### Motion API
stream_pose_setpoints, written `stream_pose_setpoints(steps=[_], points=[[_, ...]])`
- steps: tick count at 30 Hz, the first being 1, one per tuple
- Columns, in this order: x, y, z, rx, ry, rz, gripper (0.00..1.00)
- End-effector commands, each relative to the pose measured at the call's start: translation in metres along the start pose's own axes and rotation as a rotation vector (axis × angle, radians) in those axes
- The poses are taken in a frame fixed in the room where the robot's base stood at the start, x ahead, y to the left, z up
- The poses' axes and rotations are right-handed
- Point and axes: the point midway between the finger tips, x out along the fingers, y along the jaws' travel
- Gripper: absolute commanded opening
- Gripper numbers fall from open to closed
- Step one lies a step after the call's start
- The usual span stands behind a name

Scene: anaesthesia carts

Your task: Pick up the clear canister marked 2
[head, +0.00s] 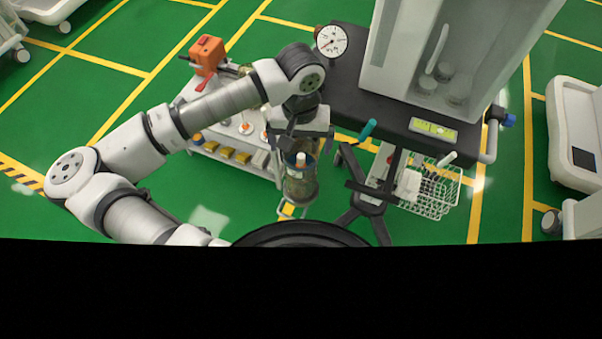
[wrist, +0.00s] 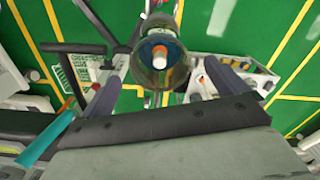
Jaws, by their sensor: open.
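A clear canister (head: 300,186) with a white and orange post inside hangs below my gripper (head: 303,146) in the head view. In the wrist view the same canister (wrist: 147,78) shows as a clear round vessel with the orange-tipped post in its middle. My gripper (wrist: 163,68) is open there, with one dark finger on each side of the canister. I see a gap between the canister and each finger. Whether the canister lies between the fingertips or beyond them I cannot tell. No number is readable on it.
The dark-topped anaesthesia cart (head: 375,118) stands at the right, with a round gauge (head: 331,41), a teal handle (head: 367,130) and a white wire basket (head: 433,190). A low white cart (head: 232,146) with yellow bins stands left.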

Motion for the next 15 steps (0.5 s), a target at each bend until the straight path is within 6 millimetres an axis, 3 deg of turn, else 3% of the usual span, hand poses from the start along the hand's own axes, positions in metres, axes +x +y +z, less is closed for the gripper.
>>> stream_pose_setpoints(steps=[15], points=[[0.05, 0.001, -0.001, -0.002, -0.001, 0.001, 0.98]])
